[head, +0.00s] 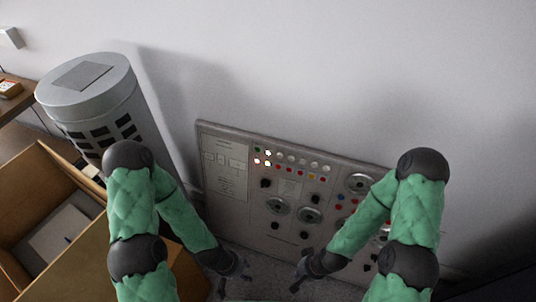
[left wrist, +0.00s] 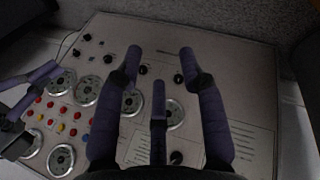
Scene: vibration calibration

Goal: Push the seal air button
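A grey control panel (head: 232,200) leans against the wall, with rows of coloured buttons (head: 290,164), black knobs and round gauges (head: 278,206). Its labels are too small to read, so I cannot tell which button is the seal air one. The panel (left wrist: 245,75) also fills most of the left wrist view, with red, yellow and blue buttons (left wrist: 62,128) at lower left. My left gripper (head: 234,287) is low in front of the panel; its fingers (left wrist: 161,60) are spread and empty. My right gripper (head: 298,273) is to its right, fingers apart and empty.
A grey cylinder (head: 88,90) with dark slots stands left of the panel. An open cardboard box (head: 65,180) is at the lower left, close to my left arm. A wooden shelf (head: 22,98) is at the far left.

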